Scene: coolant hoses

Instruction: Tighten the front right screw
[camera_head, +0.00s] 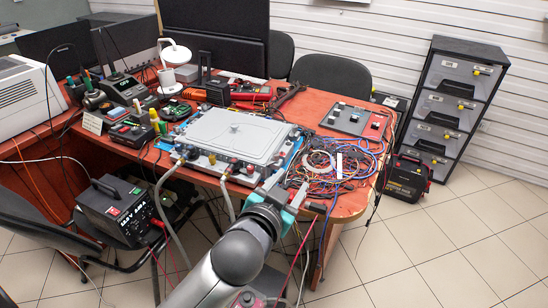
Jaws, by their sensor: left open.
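I see nothing between the fingers. The front right screw is not distinguishable; the gripper covers part of that corner. I cannot tell whether the fingers touch the unit. My right gripper is not in view.
A tangle of coloured wires (350,160) lies right of the unit, close to my gripper. Grey hoses (161,205) hang from the unit's front. A panel with knobs (354,119) lies behind the wires. Tools and instruments crowd the table's left. A black drawer cabinet (455,105) stands at right.

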